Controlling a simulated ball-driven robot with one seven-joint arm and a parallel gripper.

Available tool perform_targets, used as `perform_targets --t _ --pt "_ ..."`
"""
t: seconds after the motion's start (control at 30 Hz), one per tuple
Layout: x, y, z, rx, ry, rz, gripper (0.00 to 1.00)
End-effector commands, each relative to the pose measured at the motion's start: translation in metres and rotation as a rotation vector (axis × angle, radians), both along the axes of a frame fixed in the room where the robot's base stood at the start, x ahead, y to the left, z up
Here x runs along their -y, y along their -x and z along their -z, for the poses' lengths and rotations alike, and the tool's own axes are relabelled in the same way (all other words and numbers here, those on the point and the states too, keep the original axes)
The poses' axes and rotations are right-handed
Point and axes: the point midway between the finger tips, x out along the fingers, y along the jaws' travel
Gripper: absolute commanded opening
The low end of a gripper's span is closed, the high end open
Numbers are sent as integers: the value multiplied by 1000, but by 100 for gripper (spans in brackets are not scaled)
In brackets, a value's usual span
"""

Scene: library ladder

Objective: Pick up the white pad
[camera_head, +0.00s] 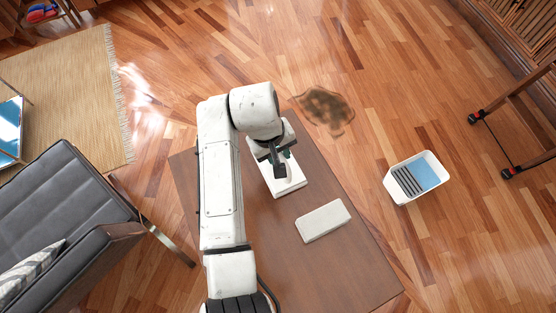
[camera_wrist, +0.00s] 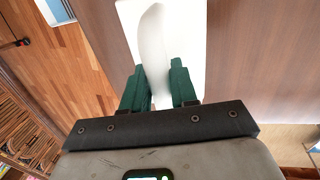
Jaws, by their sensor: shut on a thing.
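A flat white pad (camera_head: 299,174) with a raised, curved white grip is at the far end of the brown table, under my gripper (camera_head: 279,158). In the wrist view the pad (camera_wrist: 190,28) shows as a bright white plate behind the grip. My gripper (camera_wrist: 159,88) has its green fingers shut on the pad's curved grip, one finger on each side. I cannot tell whether the pad touches the tabletop or is slightly above it.
A separate white block (camera_head: 323,221) lies nearer on the brown table (camera_head: 340,265). A dark stain (camera_head: 325,108) marks the wood floor beyond. A white tub (camera_head: 433,161) with blue and dark contents stands right. A grey armchair (camera_head: 65,200) stands left.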

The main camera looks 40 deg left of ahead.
Motion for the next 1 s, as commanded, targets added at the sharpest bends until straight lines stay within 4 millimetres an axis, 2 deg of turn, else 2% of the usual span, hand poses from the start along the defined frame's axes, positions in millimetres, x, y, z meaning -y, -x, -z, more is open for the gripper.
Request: perform_targets --t 0.33,0.53,0.8,1.0 --pt "0 0 -8 1 -1 1 0" --pt "-1 -1 -35 5 -4 1 0" --pt "-31 39 -91 3 -5 -3 0" --pt "-59 77 -111 3 -2 -5 0"
